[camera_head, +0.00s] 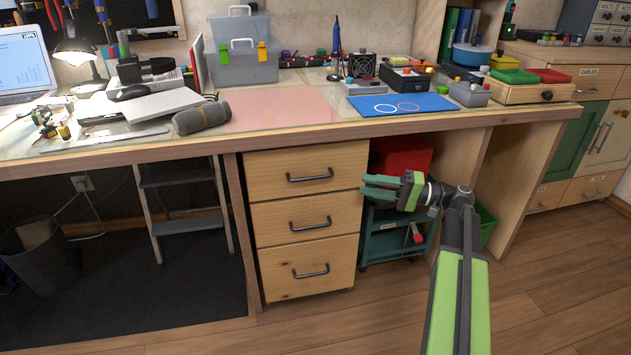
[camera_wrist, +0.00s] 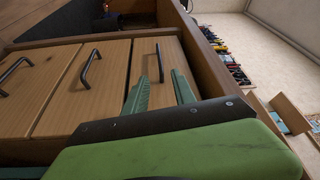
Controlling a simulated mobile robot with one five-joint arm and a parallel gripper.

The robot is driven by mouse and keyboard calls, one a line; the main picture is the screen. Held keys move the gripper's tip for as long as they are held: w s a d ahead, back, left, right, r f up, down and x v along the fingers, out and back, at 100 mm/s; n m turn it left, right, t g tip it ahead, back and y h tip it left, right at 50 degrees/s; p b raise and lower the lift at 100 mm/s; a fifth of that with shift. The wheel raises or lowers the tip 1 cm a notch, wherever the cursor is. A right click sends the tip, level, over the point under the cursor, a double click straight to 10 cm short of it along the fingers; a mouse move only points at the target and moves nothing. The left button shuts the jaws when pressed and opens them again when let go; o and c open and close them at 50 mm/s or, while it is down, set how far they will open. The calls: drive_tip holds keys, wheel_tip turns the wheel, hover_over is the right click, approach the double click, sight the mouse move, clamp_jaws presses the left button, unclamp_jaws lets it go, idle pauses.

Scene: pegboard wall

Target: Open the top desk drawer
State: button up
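The top desk drawer (camera_head: 275,163) is the upper of three wooden drawer fronts under the desk, and it looks closed. Its dark bar handle (camera_head: 310,178) is in the middle of the front. My gripper (camera_head: 364,187) is just right of the drawer unit at about the handle's height, with its fingers pointing left. In the turned wrist view, the top drawer (camera_wrist: 142,57) is the rightmost panel. Its handle (camera_wrist: 160,62) shows in line with the gap between my two green fingers (camera_wrist: 162,84). The fingers are apart with nothing between them, and I see no contact with the handle.
The desk edge (camera_head: 300,138) overhangs the drawers. A green cart (camera_head: 385,245) and a red box (camera_head: 402,155) stand under the desk behind my gripper. The two lower drawers (camera_head: 305,213) look closed. The wooden floor (camera_head: 300,325) in front is clear.

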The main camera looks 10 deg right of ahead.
sight(316, 177)
drive_tip(key=p+x, duration=0.1)
drive_tip(key=x, duration=1.4)
clamp_jaws()
idle(0.8)
